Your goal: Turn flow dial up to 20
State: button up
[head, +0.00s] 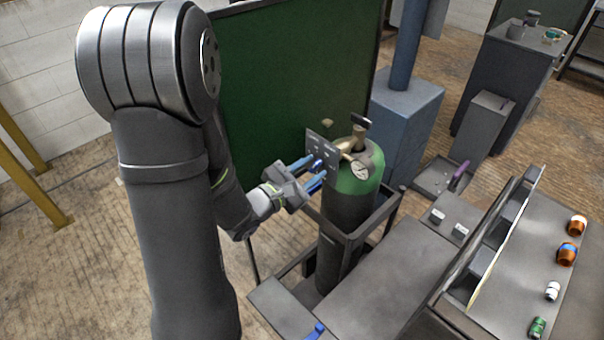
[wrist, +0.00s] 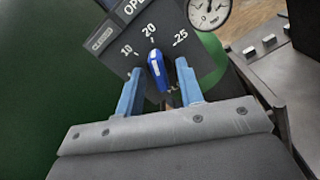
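The flow dial (wrist: 157,70) is a blue knob with a white pointer mark on a dark plate (wrist: 110,45) printed 10, 20, 25 and "OPEN". In the wrist view its pointer end is up, close to the 20 mark. My gripper (wrist: 158,85) has blue fingers, one on each side of the knob, with gaps visible between fingers and knob. In the head view my gripper (head: 318,172) is at the plate (head: 321,150) on the green-topped gas cylinder (head: 345,215). The knob is mostly hidden there by the fingers.
A round gauge (wrist: 209,10) is beside the plate, also visible in the head view (head: 360,170). The cylinder stands in a dark metal frame (head: 350,240). A green panel (head: 280,80) is behind. A bench (head: 530,250) with several small fittings is at the right.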

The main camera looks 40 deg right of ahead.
aim_at(312, 169)
jog(key=a, duration=1.7)
jog(key=shift+a, duration=0.2)
jog(key=shift+d, duration=0.1)
jog(key=shift+d, duration=7.05)
jog(key=shift+a, duration=0.1)
